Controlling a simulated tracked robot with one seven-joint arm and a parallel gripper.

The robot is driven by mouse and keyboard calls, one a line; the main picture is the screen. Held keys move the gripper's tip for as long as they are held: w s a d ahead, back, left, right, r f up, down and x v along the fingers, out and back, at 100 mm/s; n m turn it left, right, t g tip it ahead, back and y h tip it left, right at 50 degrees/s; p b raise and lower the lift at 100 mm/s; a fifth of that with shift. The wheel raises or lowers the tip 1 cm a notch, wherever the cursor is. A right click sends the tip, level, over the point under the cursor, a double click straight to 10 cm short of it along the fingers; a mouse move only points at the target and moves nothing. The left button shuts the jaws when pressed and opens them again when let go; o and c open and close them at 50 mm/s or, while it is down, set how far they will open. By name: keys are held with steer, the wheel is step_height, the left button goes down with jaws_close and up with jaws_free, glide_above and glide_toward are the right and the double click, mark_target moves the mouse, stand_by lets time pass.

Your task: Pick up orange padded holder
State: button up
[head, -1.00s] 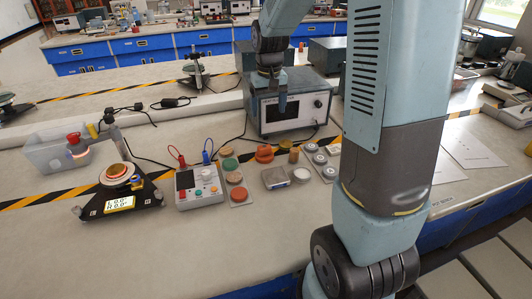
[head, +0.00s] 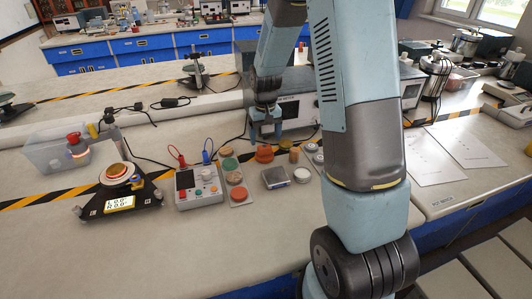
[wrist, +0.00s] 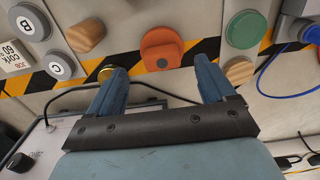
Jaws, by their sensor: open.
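The orange padded holder (head: 264,154) stands on the bench among small round pieces, in front of the grey instrument box. My gripper (head: 264,137) points down just behind and above the holder in the head view. In the wrist view my gripper (wrist: 161,66) has its two blue fingers spread, with nothing between them. The holder and the fingers look apart, though the exact height gap is hard to tell.
The instrument box (head: 300,110) stands close behind. A meter with knobs (head: 199,187) stands left.

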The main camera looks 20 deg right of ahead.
mark_target(264, 146)
steer(key=shift+w+a+f, duration=0.1)
steer(key=shift+w+f, duration=0.05)
steer(key=shift+f, duration=1.2)
steer(key=shift+w+f, duration=0.15)
steer(key=shift+f, duration=1.2)
steer(key=c, duration=1.1)
